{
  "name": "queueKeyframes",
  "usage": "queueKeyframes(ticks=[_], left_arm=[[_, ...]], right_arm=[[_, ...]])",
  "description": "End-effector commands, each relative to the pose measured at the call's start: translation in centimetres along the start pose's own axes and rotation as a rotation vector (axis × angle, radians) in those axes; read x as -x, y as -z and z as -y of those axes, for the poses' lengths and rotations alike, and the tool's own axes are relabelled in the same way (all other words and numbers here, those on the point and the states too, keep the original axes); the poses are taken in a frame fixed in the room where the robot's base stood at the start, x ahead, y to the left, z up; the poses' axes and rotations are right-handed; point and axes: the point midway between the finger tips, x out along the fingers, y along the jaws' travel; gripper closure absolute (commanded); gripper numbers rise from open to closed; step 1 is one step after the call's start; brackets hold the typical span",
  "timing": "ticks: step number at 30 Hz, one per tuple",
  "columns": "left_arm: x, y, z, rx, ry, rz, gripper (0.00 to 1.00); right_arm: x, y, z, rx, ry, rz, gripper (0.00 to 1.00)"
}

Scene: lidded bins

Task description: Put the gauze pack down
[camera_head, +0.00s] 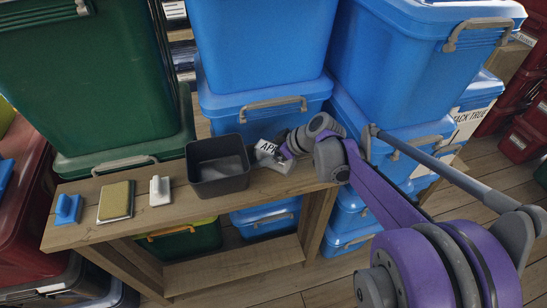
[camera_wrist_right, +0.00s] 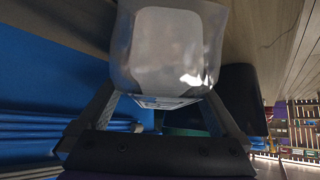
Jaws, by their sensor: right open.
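The gauze pack (camera_wrist_right: 170,48) is a pale, translucent, shiny packet with a printed edge. It fills the upper middle of the right wrist view, just past and between the fingertips. My right gripper (camera_wrist_right: 157,100) is open, with a finger on either side of the pack's lower end. In the head view my right gripper (camera_head: 282,152) is low over the right part of the wooden bench (camera_head: 150,218), beside the dark open bin. A small pale patch there seems to be the pack (camera_head: 273,162), partly hidden by the gripper. Its contact with the bench is not clear. My left gripper is not in view.
The dark open bin (camera_head: 217,184) stands just left of the gripper and looks empty. A white hook-like piece (camera_head: 159,190), a tan-topped pad (camera_head: 116,200) and a blue piece (camera_head: 68,208) lie left of it. Blue lidded bins (camera_head: 262,55) and a green one (camera_head: 90,90) rise behind.

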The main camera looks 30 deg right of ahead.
Motion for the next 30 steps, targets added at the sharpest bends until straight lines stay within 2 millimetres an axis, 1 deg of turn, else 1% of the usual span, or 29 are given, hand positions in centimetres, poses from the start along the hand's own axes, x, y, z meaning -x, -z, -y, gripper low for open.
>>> queueKeyframes(ticks=[1,6,7,22,30], left_arm=[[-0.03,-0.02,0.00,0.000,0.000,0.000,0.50],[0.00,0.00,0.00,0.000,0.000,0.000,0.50],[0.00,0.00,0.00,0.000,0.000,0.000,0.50],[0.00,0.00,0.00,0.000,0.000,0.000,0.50],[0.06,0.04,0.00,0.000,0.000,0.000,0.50]], right_arm=[[-0.25,0.01,0.02,0.000,0.000,0.000,0.00],[-0.20,0.01,-0.01,0.000,-0.001,0.000,0.00],[-0.20,0.01,0.00,0.000,-0.001,0.000,0.04],[-0.16,0.01,-0.01,0.000,-0.001,0.000,0.93],[0.08,0.25,-0.01,0.000,-0.001,0.000,0.93]])
